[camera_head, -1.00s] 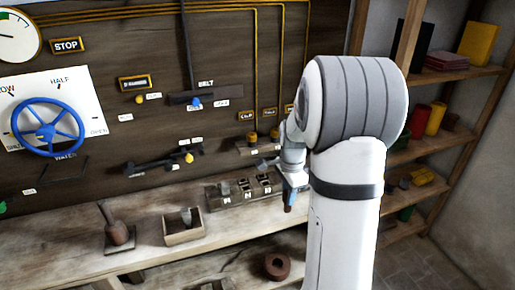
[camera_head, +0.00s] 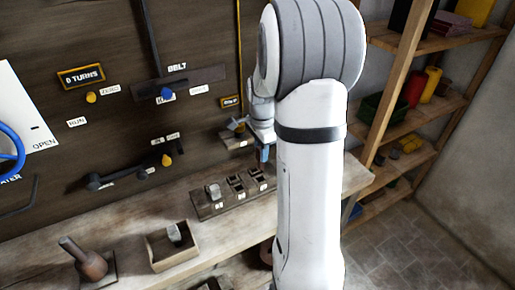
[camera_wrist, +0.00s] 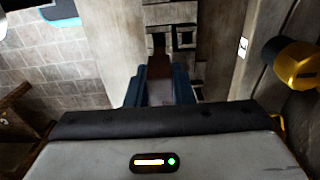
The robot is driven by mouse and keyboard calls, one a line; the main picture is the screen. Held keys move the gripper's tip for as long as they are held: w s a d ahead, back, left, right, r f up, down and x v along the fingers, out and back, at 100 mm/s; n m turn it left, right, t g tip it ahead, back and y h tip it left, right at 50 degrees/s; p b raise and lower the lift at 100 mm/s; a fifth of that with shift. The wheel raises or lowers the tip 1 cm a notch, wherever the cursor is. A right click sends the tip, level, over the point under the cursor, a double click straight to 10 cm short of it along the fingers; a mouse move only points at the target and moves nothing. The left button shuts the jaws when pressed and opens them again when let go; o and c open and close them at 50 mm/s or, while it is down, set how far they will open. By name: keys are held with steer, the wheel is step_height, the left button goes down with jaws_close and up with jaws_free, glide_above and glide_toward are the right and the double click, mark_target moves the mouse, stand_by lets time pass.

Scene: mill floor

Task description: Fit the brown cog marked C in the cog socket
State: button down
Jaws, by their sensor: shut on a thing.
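My gripper (camera_wrist: 158,92) has its blue fingers shut on a dark brown piece (camera_wrist: 159,66), which I take for the brown cog; no mark C can be read on it. In the head view my gripper (camera_head: 264,153) hangs just above the right part of a dark slotted rack (camera_head: 208,208) on the bench, and my arm hides part of that area. The wrist view shows square dark-framed openings (camera_wrist: 184,37) beyond the fingertips. The held piece appears apart from them, though depth is hard to judge. I cannot tell which part is the cog socket.
A grey block (camera_head: 214,192) stands in the rack's left slot. A wooden box (camera_head: 174,257) and a brown handled tool (camera_head: 88,262) stand further left on the bench. The wall panel with levers rises close behind; shelves (camera_head: 420,110) stand at right.

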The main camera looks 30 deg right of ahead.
mark_target(261, 168)
steer(key=shift+a+f+b, duration=0.1)
steer(key=shift+f+b, duration=2.45)
steer(key=shift+f, duration=1.2)
steer(key=c, duration=1.2)
jaws_free()
steer(key=shift+o, duration=0.2)
step_height(261, 168, up, 8)
steer(key=shift+f, duration=0.1)
steer(key=shift+s+a+r, duration=0.2)
steer(key=shift+a, duration=0.05)
steer(key=s+a+r+n+t, duration=0.1)
steer(key=s+a+r+n, duration=0.1)
steer(key=s+a+n, duration=0.5)
steer(key=s+a+r+n+t, duration=0.1)
steer(key=s+a+r+n, duration=0.1)
steer(key=s+a+n, duration=0.5)
steer(key=shift+s+n+t, duration=0.4)
steer(key=shift+s+n, duration=1.5)
steer(key=shift+s, duration=0.55)
